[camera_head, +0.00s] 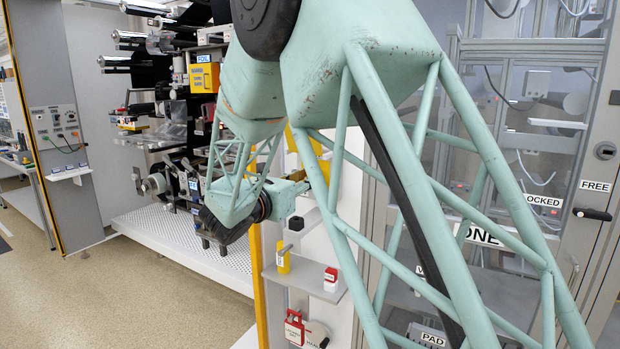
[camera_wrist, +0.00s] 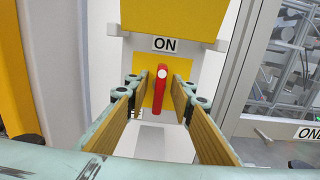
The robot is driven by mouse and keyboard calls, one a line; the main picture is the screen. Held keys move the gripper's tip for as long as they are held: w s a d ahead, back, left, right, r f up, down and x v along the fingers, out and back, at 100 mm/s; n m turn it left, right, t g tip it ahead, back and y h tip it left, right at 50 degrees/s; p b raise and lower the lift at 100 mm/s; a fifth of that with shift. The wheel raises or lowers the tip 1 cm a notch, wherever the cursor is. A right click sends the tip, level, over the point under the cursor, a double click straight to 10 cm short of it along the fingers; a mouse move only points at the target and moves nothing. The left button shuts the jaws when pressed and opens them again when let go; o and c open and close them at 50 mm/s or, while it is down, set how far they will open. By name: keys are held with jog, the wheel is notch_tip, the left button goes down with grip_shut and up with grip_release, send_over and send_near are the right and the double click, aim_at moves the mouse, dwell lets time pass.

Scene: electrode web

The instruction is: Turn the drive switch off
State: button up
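The drive switch is a red handle (camera_wrist: 161,82) with a white round end. It stands upright in front of a yellow plate (camera_wrist: 148,92), below a white "ON" label (camera_wrist: 165,44). My gripper (camera_wrist: 160,88) is open in the wrist view, with one tan-padded finger to each side of the handle. Gaps show between the fingers and the handle, so neither appears to touch it. In the head view my gripper (camera_head: 303,187) is beside a yellow panel part (camera_head: 312,155), and my arm hides the handle.
A yellow block (camera_wrist: 172,17) juts out above the label. A glazed door frame (camera_wrist: 244,62) stands to the right and a yellow post (camera_wrist: 12,75) to the left. Below my gripper, a shelf (camera_head: 310,279) holds a yellow padlock-like item (camera_head: 283,262) and a red-and-white item (camera_head: 331,280).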

jog(key=shift+w+d, duration=0.2)
jog(key=shift+w, duration=0.2)
jog(key=c, duration=0.7)
